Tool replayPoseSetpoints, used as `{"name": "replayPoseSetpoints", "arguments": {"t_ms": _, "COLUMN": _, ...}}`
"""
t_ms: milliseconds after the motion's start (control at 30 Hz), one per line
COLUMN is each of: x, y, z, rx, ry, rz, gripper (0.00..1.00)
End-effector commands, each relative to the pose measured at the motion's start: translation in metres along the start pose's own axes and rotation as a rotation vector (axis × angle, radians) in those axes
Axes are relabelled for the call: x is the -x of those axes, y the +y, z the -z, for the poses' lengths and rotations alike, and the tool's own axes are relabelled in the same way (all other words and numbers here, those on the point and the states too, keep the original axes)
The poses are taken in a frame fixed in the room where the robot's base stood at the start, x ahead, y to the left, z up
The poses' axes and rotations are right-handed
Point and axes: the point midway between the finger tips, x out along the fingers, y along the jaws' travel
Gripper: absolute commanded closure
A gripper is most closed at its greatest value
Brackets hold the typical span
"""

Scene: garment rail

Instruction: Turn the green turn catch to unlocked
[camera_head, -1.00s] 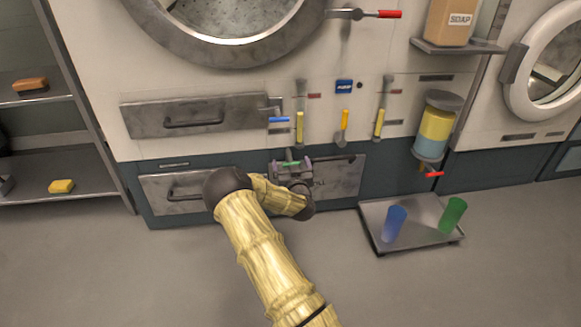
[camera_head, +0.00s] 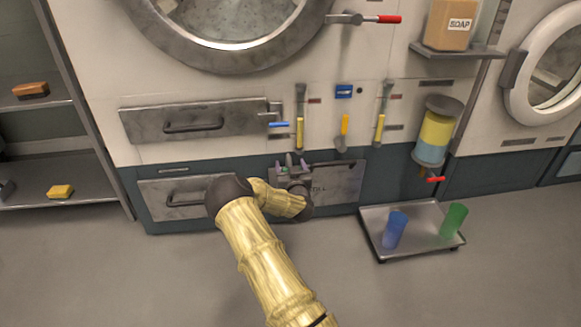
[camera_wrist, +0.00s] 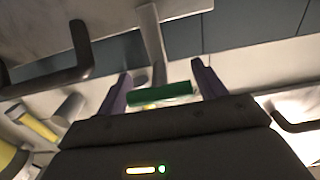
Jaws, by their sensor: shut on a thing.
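The green turn catch (camera_wrist: 160,94) shows in the wrist view as a green bar, nearly level in the picture, between my two purple fingertips. My gripper (camera_wrist: 161,70) is shut on it, though a small gap seems to show beside the bar. In the head view my gripper (camera_head: 291,163) is at the top left of the grey lower flap (camera_head: 335,182). There the catch is mostly hidden by my fingers and wrist, and its angle cannot be read.
A drawer with a blue catch (camera_head: 279,124) is above left, and another drawer (camera_head: 165,196) is left of my wrist. Brushes and scrapers hang above my gripper. A tray (camera_head: 380,240) with blue and green cups stands on the floor at right. The front floor is clear.

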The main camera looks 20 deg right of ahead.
Motion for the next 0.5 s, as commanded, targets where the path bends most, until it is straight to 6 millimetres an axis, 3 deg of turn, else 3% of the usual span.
{"name": "replayPoseSetpoints", "arguments": {"t_ms": 500, "x": 0.0005, "y": 0.0024, "z": 0.0043, "rx": -0.227, "ry": 0.000, "rz": -0.004, "gripper": 0.71}}
